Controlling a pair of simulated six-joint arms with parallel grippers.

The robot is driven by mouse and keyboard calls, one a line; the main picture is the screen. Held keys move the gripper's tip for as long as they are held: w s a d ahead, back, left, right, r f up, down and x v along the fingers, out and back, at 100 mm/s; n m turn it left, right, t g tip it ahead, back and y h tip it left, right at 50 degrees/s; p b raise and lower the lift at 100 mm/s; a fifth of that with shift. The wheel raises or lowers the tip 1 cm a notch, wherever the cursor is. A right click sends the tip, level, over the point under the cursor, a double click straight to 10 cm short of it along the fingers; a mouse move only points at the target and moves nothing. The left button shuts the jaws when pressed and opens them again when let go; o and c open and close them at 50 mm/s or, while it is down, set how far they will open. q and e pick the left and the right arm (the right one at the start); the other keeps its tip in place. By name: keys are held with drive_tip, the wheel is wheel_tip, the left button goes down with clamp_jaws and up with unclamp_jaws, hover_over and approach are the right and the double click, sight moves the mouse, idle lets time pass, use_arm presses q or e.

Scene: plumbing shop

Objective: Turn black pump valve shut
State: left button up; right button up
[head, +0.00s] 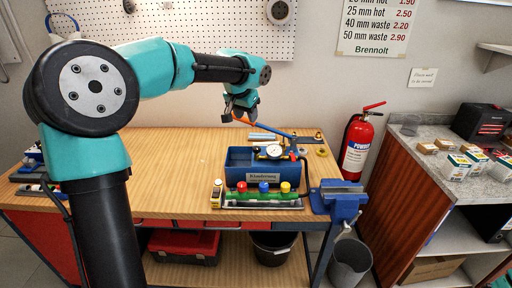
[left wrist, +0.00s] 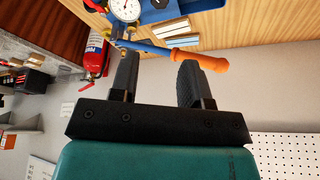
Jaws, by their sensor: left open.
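The blue test pump (head: 262,168) stands on the workbench with a round white gauge (head: 274,151) on top. Its blue lever (head: 272,130) slopes up to the left and ends in an orange handle (head: 243,121). I cannot clearly pick out the black valve; dark fittings show at the pump's right side. My left gripper (head: 240,114) is above the pump's left side, close to the orange handle. In the left wrist view its fingers (left wrist: 158,62) are open and empty, with the lever and orange handle (left wrist: 213,63) passing beyond the tips. My right gripper is not in view.
A green manifold (head: 262,198) with red, blue and yellow knobs lies in front of the pump. A blue vise (head: 340,198) is at the bench's right front corner. The fire extinguisher (head: 358,145) hangs behind. The bench left of the pump (head: 165,170) is clear.

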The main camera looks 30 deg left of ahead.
sight(256, 148)
use_arm(q)
drive_tip(key=shift+s, duration=0.1)
drive_tip(key=shift+f, duration=0.15)
drive_tip(key=x, duration=1.7)
drive_tip(key=shift+c, duration=0.3)
drive_tip(key=c, duration=0.6)
drive_tip(key=shift+o, duration=0.2)
